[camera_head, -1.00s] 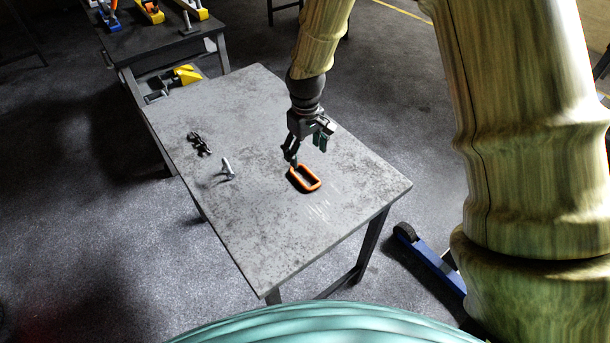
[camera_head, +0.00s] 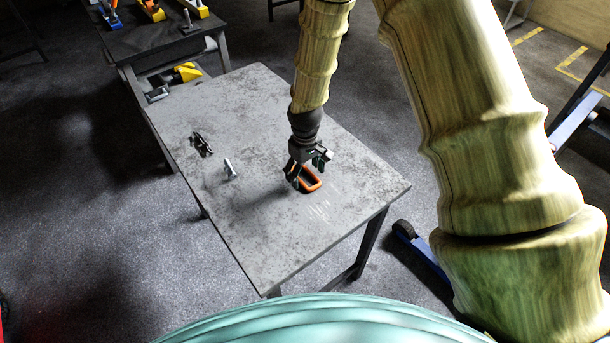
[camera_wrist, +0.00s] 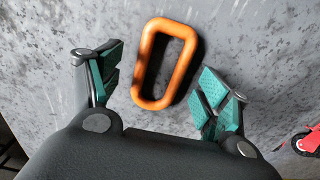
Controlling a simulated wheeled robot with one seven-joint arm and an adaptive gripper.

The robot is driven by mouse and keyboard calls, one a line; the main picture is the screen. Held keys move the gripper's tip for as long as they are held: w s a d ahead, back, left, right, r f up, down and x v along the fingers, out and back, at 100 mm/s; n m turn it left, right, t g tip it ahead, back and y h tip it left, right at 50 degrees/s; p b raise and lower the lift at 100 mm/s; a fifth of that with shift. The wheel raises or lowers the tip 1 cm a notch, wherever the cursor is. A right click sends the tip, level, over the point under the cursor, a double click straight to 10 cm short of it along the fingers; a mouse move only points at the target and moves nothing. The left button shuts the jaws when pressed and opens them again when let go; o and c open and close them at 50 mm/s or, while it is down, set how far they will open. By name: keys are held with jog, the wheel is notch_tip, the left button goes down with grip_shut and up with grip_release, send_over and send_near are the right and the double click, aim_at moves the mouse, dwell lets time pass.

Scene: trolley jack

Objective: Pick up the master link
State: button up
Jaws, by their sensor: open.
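The master link is an orange oblong ring (camera_wrist: 146,67) lying flat on the grey table (camera_head: 240,235). In the wrist view it lies just beyond and between the fingers of my gripper (camera_wrist: 158,90), slightly tilted across the opening. The green-padded fingers are apart, with nothing between them that I can see held. In the head view my gripper (camera_head: 306,172) is low over the table at the link, and it hides the link's left part. The link's right side (camera_head: 317,182) shows past the fingers. I cannot tell the exact height of the fingertips above the table.
A dark chain-like piece (camera_head: 202,144) and a silver bolt-like piece (camera_head: 230,168) stand to the left on the table. A second dark table (camera_head: 150,42) with coloured tools is behind. A blue jack part (camera_head: 420,250) is on the floor at the right.

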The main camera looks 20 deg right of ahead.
jog(key=shift+f, duration=0.25)
jog(key=c, duration=1.2)
jog(key=shift+c, duration=0.2)
jog(key=shift+r, duration=0.1)
